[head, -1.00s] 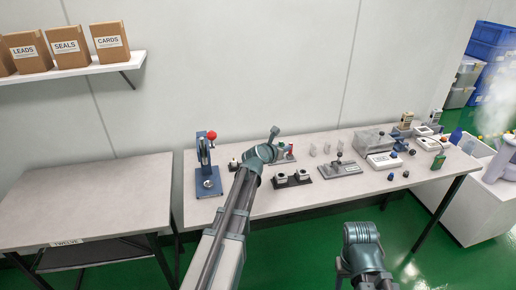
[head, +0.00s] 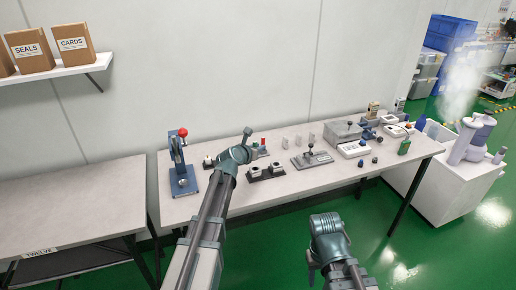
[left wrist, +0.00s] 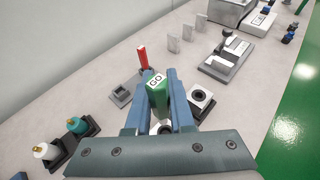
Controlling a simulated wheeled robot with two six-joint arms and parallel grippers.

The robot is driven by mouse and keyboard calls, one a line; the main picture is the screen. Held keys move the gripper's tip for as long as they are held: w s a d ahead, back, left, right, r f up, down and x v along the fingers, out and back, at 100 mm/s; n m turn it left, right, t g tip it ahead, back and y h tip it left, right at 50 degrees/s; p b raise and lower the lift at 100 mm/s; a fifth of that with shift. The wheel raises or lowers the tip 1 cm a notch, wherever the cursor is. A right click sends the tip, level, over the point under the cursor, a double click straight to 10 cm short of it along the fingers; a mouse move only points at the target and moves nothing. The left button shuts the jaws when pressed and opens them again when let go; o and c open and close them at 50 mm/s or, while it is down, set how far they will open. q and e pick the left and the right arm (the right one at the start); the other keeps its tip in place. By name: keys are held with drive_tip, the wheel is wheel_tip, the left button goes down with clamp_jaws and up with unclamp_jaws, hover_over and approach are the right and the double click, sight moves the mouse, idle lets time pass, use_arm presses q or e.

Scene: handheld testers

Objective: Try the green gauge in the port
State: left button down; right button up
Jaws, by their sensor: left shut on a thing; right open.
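The green gauge (left wrist: 158,98), marked GO on its end, is between the fingers of my left gripper (left wrist: 158,112). In the head view my left gripper (head: 243,152) is over the table, its fingers mostly hidden by its wrist. Two pale square blocks with round holes stand below: one (left wrist: 201,98) right of the gauge, the other (left wrist: 161,128) partly hidden behind the gripper. I cannot tell whether the gauge's lower end touches a block. A red gauge (left wrist: 142,58) stands upright beyond, near an empty grey holder (left wrist: 121,94). My right gripper (head: 313,268) is low, in front of the table, open.
A blue press with a red knob (head: 182,165) stands left on the table. A clamp on a grey plate (head: 311,158) and white testers (head: 353,149) stand to the right. The front table strip is mostly clear.

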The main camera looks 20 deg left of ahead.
use_arm(q)
drive_tip(key=shift+f+b, duration=1.75)
drive_tip(key=shift+f, duration=0.2)
drive_tip(key=shift+f+b, duration=1.25)
idle(0.4)
drive_tip(key=shift+r, duration=0.15)
idle(0.7)
drive_tip(key=shift+r+p, duration=3.1)
drive_tip(key=shift+p, duration=0.15)
drive_tip(key=shift+s, duration=0.1)
